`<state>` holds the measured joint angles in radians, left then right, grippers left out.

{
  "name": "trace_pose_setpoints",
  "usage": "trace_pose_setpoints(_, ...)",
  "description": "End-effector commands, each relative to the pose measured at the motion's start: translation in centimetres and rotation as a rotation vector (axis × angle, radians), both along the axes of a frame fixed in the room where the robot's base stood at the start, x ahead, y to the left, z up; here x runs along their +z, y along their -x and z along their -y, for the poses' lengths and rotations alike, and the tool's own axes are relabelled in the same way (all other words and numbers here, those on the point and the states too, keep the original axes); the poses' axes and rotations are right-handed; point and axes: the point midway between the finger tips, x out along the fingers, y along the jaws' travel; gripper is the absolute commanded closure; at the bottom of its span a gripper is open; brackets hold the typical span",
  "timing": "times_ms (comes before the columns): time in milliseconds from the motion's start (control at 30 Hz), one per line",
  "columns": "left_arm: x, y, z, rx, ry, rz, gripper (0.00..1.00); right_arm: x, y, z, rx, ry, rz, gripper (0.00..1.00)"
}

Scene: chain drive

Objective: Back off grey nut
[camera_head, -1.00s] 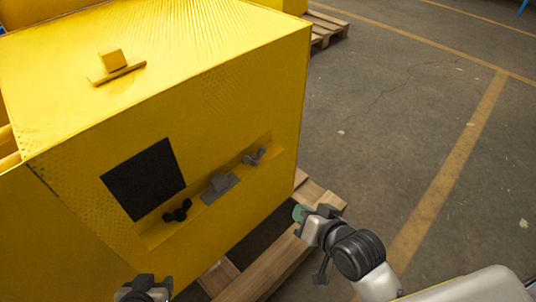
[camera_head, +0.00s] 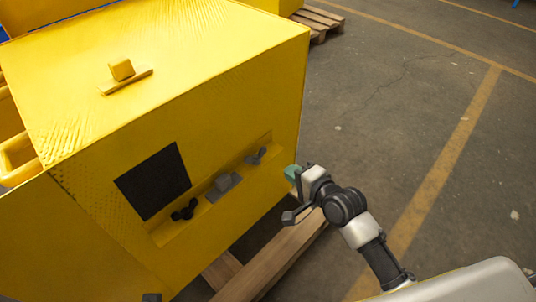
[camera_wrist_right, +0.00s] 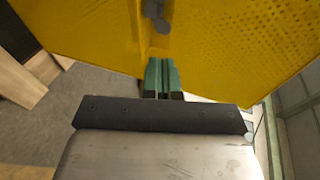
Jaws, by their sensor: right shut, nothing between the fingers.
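The grey nut (camera_head: 256,155), wing-shaped, sits at the right end of a recessed slot in the yellow box's front face. It also shows at the top of the right wrist view (camera_wrist_right: 156,12). My right gripper (camera_head: 291,172), with green fingertips, is to the right of the nut and apart from it. In the right wrist view its fingers (camera_wrist_right: 161,76) are shut together and empty, pointing toward the nut.
The yellow box (camera_head: 240,75) stands on a wooden pallet (camera_head: 275,262). The slot also holds a grey block (camera_head: 223,187) and a black wing nut (camera_head: 186,210). A black square panel (camera_head: 153,182) is left of the slot. Open floor (camera_head: 400,130) lies to the right.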

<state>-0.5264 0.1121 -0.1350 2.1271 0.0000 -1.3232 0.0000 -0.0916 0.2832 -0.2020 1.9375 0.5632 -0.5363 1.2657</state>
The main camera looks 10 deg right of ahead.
Motion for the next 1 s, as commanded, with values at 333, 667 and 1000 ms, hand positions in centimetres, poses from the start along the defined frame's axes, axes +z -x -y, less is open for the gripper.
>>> trace_pose_setpoints(333,6.2,1.3,-0.3,0.004,0.002,0.037,0.57,-2.2,-5.9,-2.9,0.002,0.001,0.002,1.00)
trace_pose_setpoints(667,7.4,1.9,-0.4,0.006,0.001,0.043,0.57,-2.0,-9.0,-4.4,0.001,0.003,0.001,1.00)
trace_pose_setpoints(1000,7.4,1.8,-0.4,0.006,0.001,0.043,0.57,-1.9,-9.1,-4.4,0.001,0.003,0.000,1.00)
